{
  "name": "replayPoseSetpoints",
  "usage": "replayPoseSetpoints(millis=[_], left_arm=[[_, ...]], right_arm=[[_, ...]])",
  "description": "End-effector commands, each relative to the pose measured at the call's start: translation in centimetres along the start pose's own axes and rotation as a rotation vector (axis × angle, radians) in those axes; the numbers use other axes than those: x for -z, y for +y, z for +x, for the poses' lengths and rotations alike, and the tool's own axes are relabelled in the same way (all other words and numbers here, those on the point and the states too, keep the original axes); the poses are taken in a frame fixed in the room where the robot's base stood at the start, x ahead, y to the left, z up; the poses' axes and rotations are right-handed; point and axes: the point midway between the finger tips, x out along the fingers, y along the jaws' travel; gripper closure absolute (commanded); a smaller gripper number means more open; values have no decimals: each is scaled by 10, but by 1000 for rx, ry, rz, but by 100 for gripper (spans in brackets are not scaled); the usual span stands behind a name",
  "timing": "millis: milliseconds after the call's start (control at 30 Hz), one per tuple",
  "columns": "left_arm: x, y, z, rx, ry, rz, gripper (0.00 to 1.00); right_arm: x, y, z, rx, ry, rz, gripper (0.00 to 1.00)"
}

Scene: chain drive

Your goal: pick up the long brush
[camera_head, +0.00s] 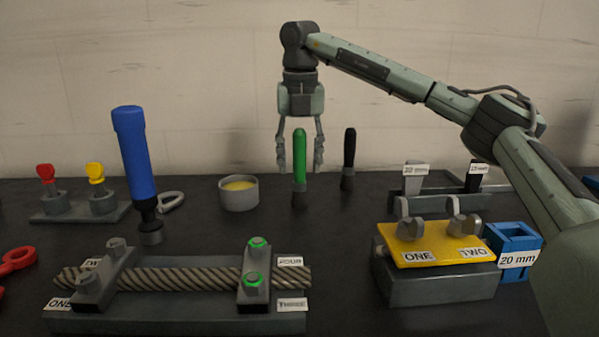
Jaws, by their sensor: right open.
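Two upright brushes stand on the dark table near the middle. One has a green handle (300,150) and a dark lower end. The other has a black handle (348,150) and stands just to its right. No label tells which is the long brush; the green one looks slightly taller in the picture. My right gripper (300,162) points down and is open, with one finger on each side of the green handle in the picture. I see no clear contact, and depth is hard to judge. My left gripper is out of view.
A blue-handled tool (133,150) stands tilted at left. A small bowl of yellow stuff (238,193) is left of the green brush. In front are a rope in a clamp fixture (180,318), a yellow plate (440,251) on a block, and a blue holder (513,240).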

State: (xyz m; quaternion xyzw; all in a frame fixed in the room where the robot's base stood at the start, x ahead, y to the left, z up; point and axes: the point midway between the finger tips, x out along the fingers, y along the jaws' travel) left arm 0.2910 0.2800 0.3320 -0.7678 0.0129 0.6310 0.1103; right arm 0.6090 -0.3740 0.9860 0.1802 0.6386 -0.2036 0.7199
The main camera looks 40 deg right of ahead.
Motion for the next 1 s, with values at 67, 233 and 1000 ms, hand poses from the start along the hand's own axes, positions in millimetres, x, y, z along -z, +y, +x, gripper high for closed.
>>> replayPoseSetpoints(millis=[67, 233, 1000], left_arm=[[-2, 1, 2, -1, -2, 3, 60], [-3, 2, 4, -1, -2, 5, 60], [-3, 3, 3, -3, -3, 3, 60]], right_arm=[[0, 0, 10, 1, 0, 0, 53], [0, 0, 17, -1, 0, 0, 53], [0, 0, 17, -1, -1, 0, 100]])
